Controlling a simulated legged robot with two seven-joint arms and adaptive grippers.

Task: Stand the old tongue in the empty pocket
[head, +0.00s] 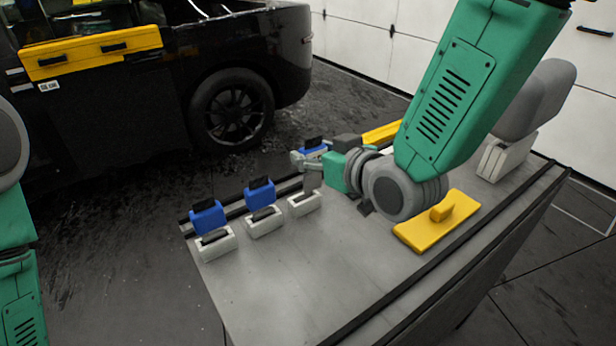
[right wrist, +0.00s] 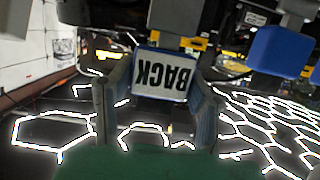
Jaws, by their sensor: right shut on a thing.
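My right gripper (head: 313,163) is shut on the old tongue, which has a blue body (head: 313,148) with a dark top and a grey flat part (head: 312,181) pointing down. In the right wrist view, the held tongue (right wrist: 163,75) sits between both fingers, its white label reading BACK upside down. The tongue looks upright over the nearest-right white pocket (head: 304,204). I cannot tell whether its lower end is inside the slot or just above it. My left gripper is out of view; only part of that arm shows.
Two similar blue pieces (head: 207,216) (head: 260,194) stand at the other two white pockets (head: 215,244) (head: 265,223). A yellow tool with a knob (head: 437,222) lies right on the grey bench (head: 290,275). The bench front is clear. A black car (head: 150,100) stands beyond.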

